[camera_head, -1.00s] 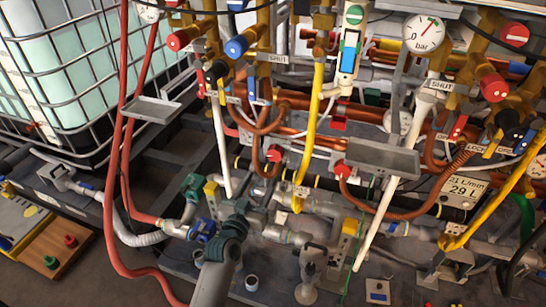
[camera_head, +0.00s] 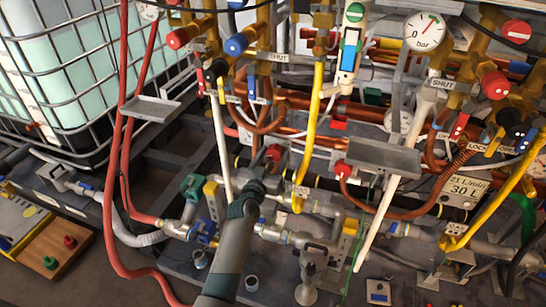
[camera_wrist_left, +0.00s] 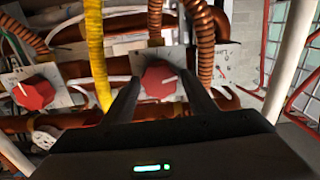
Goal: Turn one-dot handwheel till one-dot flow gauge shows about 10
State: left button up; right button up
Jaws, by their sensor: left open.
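In the left wrist view a red round knob (camera_wrist_left: 158,78) with a white pointer mark sits on a pale plate, framed between the fingers of my left gripper (camera_wrist_left: 162,88). The fingers are open and reach up on either side of it; contact cannot be told. A second red knob (camera_wrist_left: 35,93) on a pale plate is at the left. In the head view my left gripper (camera_head: 268,167) is near the lower pipes, its fingers too small to make out. No one-dot mark is legible, so I cannot tell which handwheel or gauge is the one-dot one. My right gripper is not seen.
A round bar dial (camera_head: 427,31) is at upper right. A yellow pipe (camera_wrist_left: 97,55) and corrugated copper hoses (camera_wrist_left: 200,40) run close to the knobs. A caged tank (camera_head: 85,75) stands at left.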

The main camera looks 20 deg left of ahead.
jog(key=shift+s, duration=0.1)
pick_arm(q)
jog(key=c, duration=0.8)
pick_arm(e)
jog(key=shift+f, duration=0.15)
pick_arm(q)
jog(key=n+p, duration=0.1)
jog(key=n, duration=0.1)
jog(key=shift+r+n, duration=0.1)
jog(key=shift+n, duration=0.2)
jog(key=shift+n+p, duration=0.35)
jog(key=shift+n, duration=0.75)
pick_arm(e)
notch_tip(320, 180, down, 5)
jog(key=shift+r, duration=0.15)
